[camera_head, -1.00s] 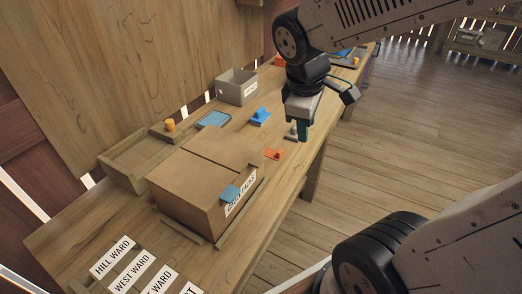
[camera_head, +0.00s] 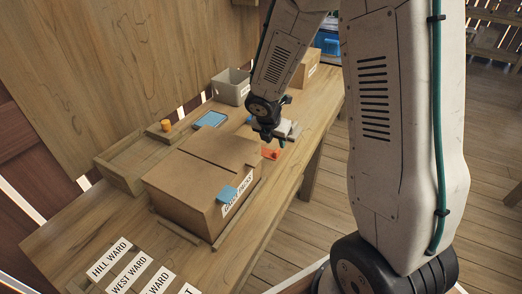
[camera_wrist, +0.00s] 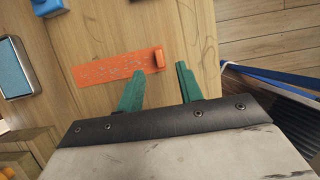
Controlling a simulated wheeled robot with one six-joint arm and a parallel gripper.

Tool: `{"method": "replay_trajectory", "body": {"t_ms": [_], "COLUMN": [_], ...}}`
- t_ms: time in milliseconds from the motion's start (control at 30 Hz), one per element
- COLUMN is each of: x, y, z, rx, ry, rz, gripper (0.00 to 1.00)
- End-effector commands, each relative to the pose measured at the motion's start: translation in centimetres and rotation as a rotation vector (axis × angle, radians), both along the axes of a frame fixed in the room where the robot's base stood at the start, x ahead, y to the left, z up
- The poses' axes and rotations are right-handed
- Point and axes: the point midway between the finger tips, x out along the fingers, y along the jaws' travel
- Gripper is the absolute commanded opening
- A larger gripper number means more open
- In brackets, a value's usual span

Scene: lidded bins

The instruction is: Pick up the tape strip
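An orange strip (camera_wrist: 112,69) with a raised block at its right end lies flat on the wooden bench; it looks like the tape strip. In the head view the orange strip (camera_head: 271,153) shows just past the cardboard box, partly hidden by my arm. My gripper (camera_wrist: 160,68) has two green fingers spread apart with nothing between them but bench and the strip's raised end behind. The fingertips appear just above or beside that end; contact cannot be told. In the head view my gripper (camera_head: 285,138) is small and partly hidden.
A closed cardboard box (camera_head: 186,190) with a blue piece (camera_head: 227,194) on its edge stands nearer. A blue-topped pad (camera_head: 211,119), a grey bin (camera_head: 231,86) and a wooden tray (camera_head: 128,158) line the back. Ward labels (camera_head: 130,272) lie in front. The bench edge is close on the right.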

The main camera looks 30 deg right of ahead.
Motion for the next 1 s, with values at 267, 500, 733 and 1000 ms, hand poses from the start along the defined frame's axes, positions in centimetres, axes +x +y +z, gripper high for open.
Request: {"method": "replay_trajectory", "body": {"t_ms": [267,500,733,1000], "x": [0.5,1.1,1.2,1.2], "y": [-0.7,-1.5,-1.5,-1.5], "z": [-3.4,-5.9,-5.9,-5.9], "rx": [0.002,0.002,0.001,0.001], "ry": [0.003,0.001,-0.002,-0.002], "rz": [-0.002,-0.004,-0.005,-0.005], "gripper": [0.36,0.36,0.36,0.0]}}
